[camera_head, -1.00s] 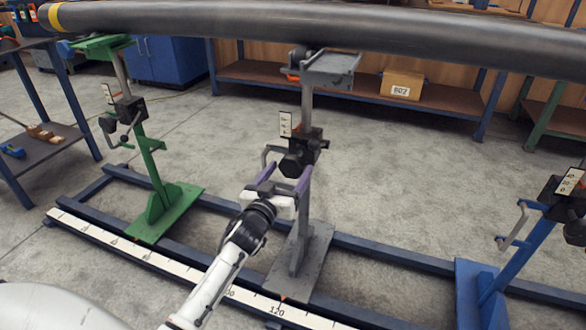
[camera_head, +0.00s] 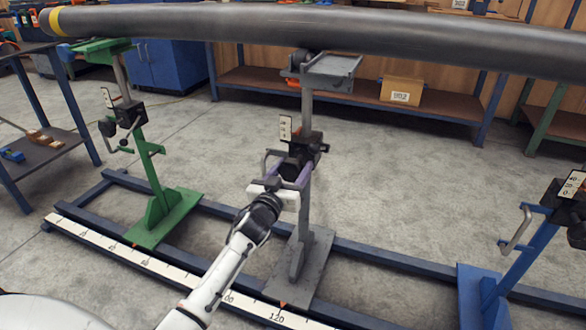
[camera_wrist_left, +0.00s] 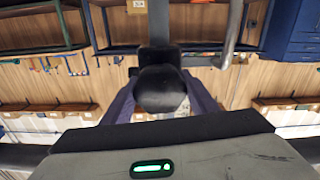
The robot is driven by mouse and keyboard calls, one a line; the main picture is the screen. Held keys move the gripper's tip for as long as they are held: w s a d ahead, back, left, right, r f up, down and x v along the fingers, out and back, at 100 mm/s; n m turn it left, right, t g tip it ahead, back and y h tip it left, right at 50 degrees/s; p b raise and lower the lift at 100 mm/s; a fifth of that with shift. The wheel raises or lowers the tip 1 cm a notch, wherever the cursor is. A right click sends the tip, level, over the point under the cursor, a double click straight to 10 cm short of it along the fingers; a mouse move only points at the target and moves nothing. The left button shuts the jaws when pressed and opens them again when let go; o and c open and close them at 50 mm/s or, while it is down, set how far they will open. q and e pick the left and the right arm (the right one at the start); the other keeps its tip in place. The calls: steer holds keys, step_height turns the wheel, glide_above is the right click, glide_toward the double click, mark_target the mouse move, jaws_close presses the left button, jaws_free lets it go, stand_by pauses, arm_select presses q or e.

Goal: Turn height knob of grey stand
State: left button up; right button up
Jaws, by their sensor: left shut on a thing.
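The grey stand (camera_head: 303,215) rises from a grey base plate in the middle of the head view, with a cradle (camera_head: 325,68) under the pipe. Its black height knob (camera_head: 293,166) is on the dark clamp block at mid-post. My left gripper (camera_head: 287,176) reaches the knob from the front, its purple fingers on either side of it. In the left wrist view the round black knob (camera_wrist_left: 160,90) sits between the fingers, and the gripper is shut on it. The fingertips are partly hidden behind the knob. My right gripper is not in view.
A long dark pipe (camera_head: 400,40) lies across the stands. A crank handle (camera_head: 266,160) sits close left of my gripper. A green stand (camera_head: 152,170) is at left, a blue stand (camera_head: 520,260) at right. Blue floor rails (camera_head: 370,252) with a white scale run along the base.

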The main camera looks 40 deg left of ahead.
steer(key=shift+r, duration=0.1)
arm_select(q)
steer(key=shift+m, duration=0.7)
steer(key=m+p, duration=0.1)
steer(key=m, duration=0.8)
steer(key=shift+m, duration=1.5)
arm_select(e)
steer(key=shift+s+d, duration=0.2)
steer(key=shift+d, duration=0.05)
arm_select(q)
steer(key=shift+m, duration=0.3)
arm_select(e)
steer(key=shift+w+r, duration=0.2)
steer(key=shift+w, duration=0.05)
arm_select(q)
steer(key=o, duration=1)
